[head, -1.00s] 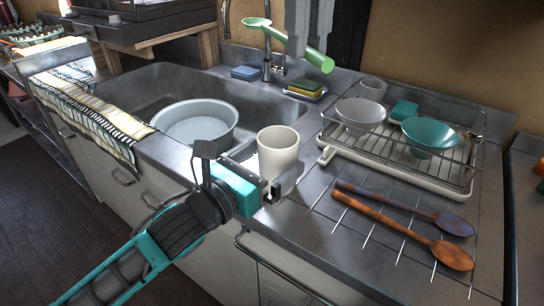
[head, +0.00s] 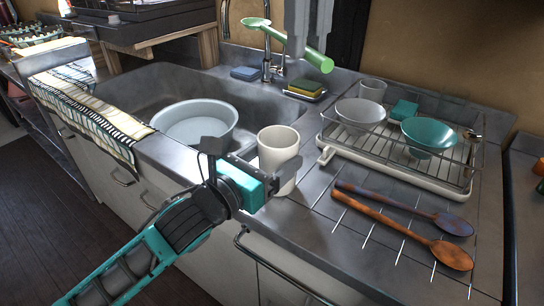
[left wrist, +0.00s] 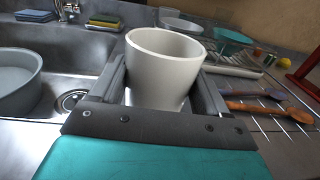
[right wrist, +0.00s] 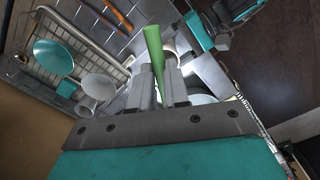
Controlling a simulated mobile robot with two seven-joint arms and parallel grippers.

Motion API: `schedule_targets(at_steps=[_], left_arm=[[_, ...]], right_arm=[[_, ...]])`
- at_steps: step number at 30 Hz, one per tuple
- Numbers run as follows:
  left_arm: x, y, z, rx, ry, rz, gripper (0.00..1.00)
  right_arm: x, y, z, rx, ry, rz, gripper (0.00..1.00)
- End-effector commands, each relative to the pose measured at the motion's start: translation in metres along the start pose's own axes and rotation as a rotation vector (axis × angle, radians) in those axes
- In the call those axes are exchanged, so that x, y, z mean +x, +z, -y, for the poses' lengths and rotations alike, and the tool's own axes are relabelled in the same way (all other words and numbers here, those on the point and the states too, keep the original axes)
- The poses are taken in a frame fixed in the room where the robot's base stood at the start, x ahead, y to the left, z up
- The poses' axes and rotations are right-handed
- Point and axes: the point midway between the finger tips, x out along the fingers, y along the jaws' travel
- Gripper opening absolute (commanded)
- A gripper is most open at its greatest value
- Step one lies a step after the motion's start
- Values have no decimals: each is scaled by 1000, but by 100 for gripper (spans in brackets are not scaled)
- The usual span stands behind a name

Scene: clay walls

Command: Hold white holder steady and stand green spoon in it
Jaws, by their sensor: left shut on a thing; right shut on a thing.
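The white holder (head: 279,150) is an upright cup at the front edge of the counter, right of the sink. My left gripper (head: 262,180) is shut on it from the front; in the left wrist view the fingers (left wrist: 165,95) lie on both sides of the holder (left wrist: 163,65). The green spoon (head: 285,42) is held in the air above the back of the sink, nearly level, its bowl to the left and its thick handle end to the right. My right gripper (head: 306,35) is shut on the spoon, which also shows between its fingers in the right wrist view (right wrist: 154,50).
A pale basin (head: 196,124) sits in the sink, left of the holder. A dish rack (head: 400,165) with bowls stands to the right. Two wooden spoons (head: 405,225) lie on the counter in front of it. Sponges (head: 305,87) lie behind the sink near the tap (head: 267,70).

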Motion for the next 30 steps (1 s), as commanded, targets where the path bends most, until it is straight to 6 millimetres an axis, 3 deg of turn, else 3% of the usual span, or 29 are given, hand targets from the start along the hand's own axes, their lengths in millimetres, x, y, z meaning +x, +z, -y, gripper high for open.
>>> schedule_targets(at_steps=[6,30], left_arm=[[0,-1,0,-1,0,-1,29],[0,-1,0,-1,0,-3,29]], right_arm=[[0,0,0,0,0,0,0],[50,0,0,0,0,1,0]])
